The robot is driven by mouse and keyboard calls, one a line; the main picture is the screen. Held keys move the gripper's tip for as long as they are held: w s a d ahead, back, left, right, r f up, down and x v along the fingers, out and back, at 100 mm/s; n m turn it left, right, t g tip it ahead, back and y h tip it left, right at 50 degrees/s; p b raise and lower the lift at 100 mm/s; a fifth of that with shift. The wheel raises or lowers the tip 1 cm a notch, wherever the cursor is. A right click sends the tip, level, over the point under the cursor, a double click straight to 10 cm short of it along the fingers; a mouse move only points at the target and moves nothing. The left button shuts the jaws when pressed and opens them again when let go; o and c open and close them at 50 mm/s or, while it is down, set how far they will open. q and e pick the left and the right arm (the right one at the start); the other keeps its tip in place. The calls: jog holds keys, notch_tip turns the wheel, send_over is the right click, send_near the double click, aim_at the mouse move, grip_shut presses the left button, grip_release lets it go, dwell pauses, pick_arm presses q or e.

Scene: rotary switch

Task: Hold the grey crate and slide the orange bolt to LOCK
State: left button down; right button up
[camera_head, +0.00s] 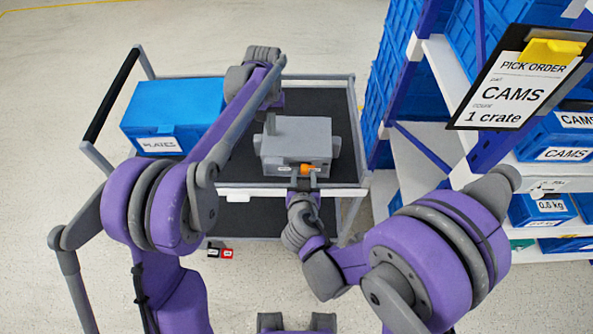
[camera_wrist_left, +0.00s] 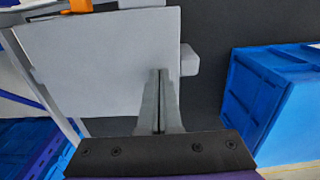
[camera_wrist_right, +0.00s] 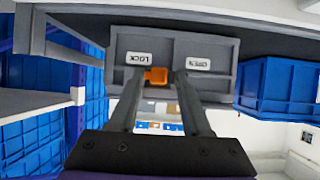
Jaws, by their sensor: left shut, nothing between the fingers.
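The grey crate (camera_head: 297,133) stands on the dark cart top. Its front shows in the right wrist view (camera_wrist_right: 215,85), with upside-down labels LOCK (camera_wrist_right: 139,58) and OPEN (camera_wrist_right: 197,64). The orange bolt (camera_wrist_right: 156,75) sits below and between the labels, nearer LOCK; it also shows in the head view (camera_head: 307,169). My left gripper (camera_head: 270,122) is shut and empty, its tips at the crate's top; whether they touch is unclear (camera_wrist_left: 160,72). My right gripper (camera_wrist_right: 160,74) is open, its fingers either side of the bolt, the bolt close to the left-hand finger with a gap at the other.
A blue PLATES box (camera_head: 172,110) stands on the cart, left of the crate. The cart has a raised rim (camera_head: 350,185). A shelf with blue boxes (camera_head: 565,140) and a CAMS pick-order clipboard (camera_head: 515,85) stands to the right.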

pick_arm(q)
jog(key=shift+f, duration=0.15)
pick_arm(e)
jog(key=shift+o, duration=0.2)
jog(key=shift+s, duration=0.1)
jog(key=shift+v, duration=2.45)
pick_arm(q)
jog(key=shift+w+r+p, duration=0.1)
jog(key=shift+r+p, duration=1.15)
jog(key=shift+r, duration=1.9)
pick_arm(e)
jog(key=r, duration=0.1)
jog(key=w+r, duration=0.2)
jog(key=shift+r, duration=0.4)
jog(key=shift+s, duration=0.1)
